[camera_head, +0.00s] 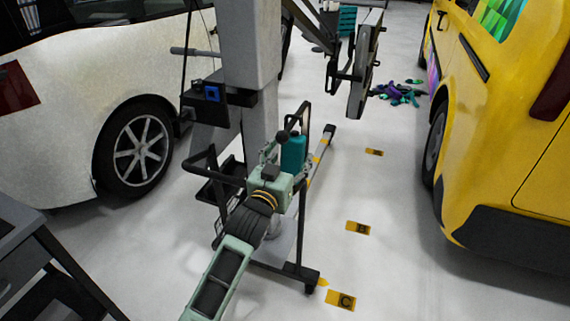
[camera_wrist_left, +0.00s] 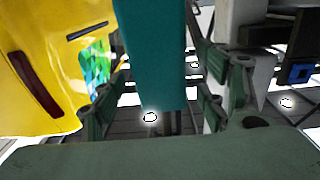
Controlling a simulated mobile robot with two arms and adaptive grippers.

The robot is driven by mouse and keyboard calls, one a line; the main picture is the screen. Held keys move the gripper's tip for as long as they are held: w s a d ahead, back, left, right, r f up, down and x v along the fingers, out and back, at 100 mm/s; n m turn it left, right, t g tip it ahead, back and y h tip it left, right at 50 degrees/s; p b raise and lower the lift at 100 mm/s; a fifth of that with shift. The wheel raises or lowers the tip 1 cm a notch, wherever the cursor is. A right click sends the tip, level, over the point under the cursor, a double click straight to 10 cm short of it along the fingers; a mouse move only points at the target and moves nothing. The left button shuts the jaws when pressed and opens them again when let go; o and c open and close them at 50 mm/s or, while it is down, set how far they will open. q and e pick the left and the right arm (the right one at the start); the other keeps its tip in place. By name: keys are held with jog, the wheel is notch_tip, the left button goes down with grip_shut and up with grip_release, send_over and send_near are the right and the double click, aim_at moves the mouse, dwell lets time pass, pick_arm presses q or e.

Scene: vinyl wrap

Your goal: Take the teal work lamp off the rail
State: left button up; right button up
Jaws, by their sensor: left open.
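The teal work lamp (camera_head: 293,152) is an upright block at the black tube frame of the grey stand in the head view. In the left wrist view the teal lamp (camera_wrist_left: 153,55) fills the middle, between the two fingers. My left gripper (camera_head: 285,158) is open, with its fingers on either side of the lamp. The left gripper (camera_wrist_left: 157,95) shows a gap beside the lamp on both sides in the wrist view. The lamp's hold on the rail is hidden. My right gripper is not in view.
A white car (camera_head: 65,115) is at the left and a yellow van (camera_head: 510,130) at the right. Purple and teal scraps (camera_head: 398,93) lie behind. The marked floor between is clear.

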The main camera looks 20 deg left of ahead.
aim_at(291, 148)
pick_arm(q)
jog(key=shift+w, duration=0.95)
jog(key=c, duration=1.5)
jog(key=shift+r, duration=0.1)
jog(key=shift+c, duration=0.2)
jog(key=shift+r, duration=0.1)
jog(key=shift+r+p, duration=1.1)
jog(key=shift+p, duration=0.2)
jog(key=a+p, duration=0.1)
jog(key=a, duration=1.1)
jog(key=shift+w+p, duration=0.25)
jog(key=shift+p, duration=0.15)
